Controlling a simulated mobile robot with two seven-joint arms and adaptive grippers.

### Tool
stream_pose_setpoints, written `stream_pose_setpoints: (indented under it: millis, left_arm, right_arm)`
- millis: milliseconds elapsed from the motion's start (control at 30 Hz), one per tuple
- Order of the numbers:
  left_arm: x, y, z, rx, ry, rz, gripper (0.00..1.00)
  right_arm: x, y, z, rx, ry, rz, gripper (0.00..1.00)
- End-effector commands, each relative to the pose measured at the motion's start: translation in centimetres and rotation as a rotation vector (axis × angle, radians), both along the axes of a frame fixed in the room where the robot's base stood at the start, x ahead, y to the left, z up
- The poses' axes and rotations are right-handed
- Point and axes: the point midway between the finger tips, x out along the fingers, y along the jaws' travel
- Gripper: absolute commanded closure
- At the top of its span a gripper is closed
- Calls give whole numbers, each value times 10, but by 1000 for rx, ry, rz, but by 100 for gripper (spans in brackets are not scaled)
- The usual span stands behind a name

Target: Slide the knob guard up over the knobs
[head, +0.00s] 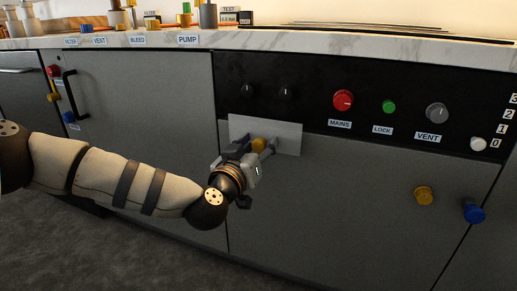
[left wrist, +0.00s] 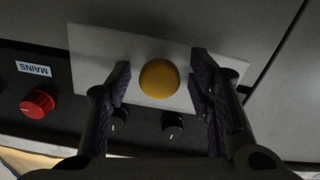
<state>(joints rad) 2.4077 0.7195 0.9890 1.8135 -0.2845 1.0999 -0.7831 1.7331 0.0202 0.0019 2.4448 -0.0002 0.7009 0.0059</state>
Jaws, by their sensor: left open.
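The knob guard is a pale flat plate (head: 289,139) on the cabinet front, with a yellow round knob (head: 258,145) on it. Two black knobs (head: 266,92) sit on the dark panel just above the plate, uncovered. My left gripper (head: 258,148) is at the plate. In the left wrist view the plate (left wrist: 88,58) spans the upper middle, and its yellow knob (left wrist: 159,78) lies between the two open fingers (left wrist: 160,88), with a gap on each side. The black knobs (left wrist: 172,126) show there beyond the plate's edge. My right gripper is not in view.
Right of the plate on the panel are a red MAINS knob (head: 343,100), a green LOCK knob (head: 389,106) and a grey VENT knob (head: 437,113). A yellow knob (head: 423,196) and a blue knob (head: 473,210) stick out lower right. The marble counter (head: 330,44) overhangs above.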

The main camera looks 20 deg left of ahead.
Motion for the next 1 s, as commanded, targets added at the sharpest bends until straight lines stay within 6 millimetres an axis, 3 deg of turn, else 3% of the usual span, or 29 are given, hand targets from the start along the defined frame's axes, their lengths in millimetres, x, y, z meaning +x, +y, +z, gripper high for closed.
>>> stream_pose_setpoints:
  millis: [133, 367, 567, 800, 1000]
  left_arm:
    - [0, 0, 1, 0, -1, 0, 52]
    - [0, 0, 1, 0, 0, 0, 100]
    - [-1, 0, 7, 0, -2, -1, 100]
    - [-1, -1, 74, 3, -15, -1, 100]
    - [-1, -1, 103, 1, -9, -1, 100]
  right_arm:
    - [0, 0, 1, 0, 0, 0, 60]
    - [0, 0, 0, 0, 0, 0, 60]
    - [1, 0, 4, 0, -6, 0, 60]
    - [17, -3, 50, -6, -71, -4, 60]
    - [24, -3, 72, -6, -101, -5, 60]
